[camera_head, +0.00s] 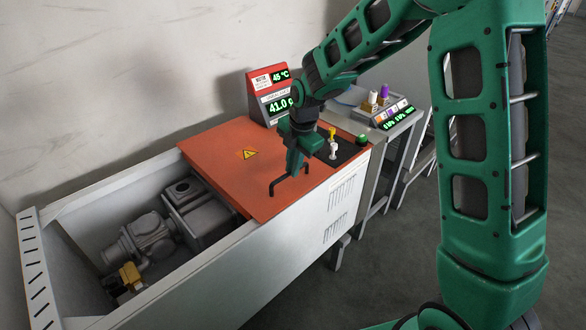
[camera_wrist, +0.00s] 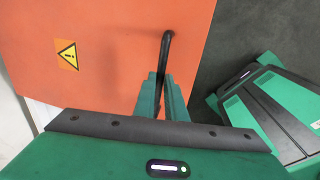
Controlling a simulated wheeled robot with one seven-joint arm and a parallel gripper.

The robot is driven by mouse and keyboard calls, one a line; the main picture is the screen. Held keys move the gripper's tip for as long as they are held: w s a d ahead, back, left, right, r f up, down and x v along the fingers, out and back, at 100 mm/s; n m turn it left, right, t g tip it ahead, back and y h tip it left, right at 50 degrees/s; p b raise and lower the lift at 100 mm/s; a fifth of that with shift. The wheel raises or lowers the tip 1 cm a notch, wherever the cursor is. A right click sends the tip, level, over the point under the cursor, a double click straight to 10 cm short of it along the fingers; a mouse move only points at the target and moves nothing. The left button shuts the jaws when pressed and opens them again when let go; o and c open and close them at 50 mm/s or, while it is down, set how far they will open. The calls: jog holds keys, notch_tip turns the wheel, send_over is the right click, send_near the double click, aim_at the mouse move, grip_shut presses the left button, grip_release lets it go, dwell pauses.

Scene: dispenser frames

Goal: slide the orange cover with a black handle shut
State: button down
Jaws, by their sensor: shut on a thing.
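The orange cover (camera_head: 225,165) lies flat on the right part of a long grey machine box, with a yellow warning sign on it. The box is uncovered on its left side. The cover's black handle (camera_head: 273,187) is a bar near the cover's front edge. My gripper (camera_head: 291,176) is over the handle, with its fingers shut on it. In the wrist view the orange cover (camera_wrist: 100,50) fills the upper left, and the black handle (camera_wrist: 164,52) runs into my gripper (camera_wrist: 161,95). The fingers hide part of the handle.
The open bay shows a grey motor and pump (camera_head: 150,235) with a yellow part. A red display unit (camera_head: 268,92) stands behind the cover. White and yellow knobs and a green button (camera_head: 362,140) are at the right end. A second console (camera_head: 390,110) is further right.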

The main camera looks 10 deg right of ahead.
jog(key=shift+w+d+r, duration=0.1)
jog(key=shift+w+d, duration=0.1)
jog(key=shift+d, duration=0.1)
jog(key=c, duration=1.8)
grip_release()
jog(key=shift+s, duration=0.1)
jog(key=r, duration=0.3)
jog(key=s+r, duration=0.1)
jog(key=r, duration=0.3)
jog(key=d+r, duration=0.1)
jog(key=r, duration=0.2)
jog(key=shift+s+r, duration=0.2)
jog(key=shift+s, duration=0.15)
jog(key=shift+d, duration=0.15)
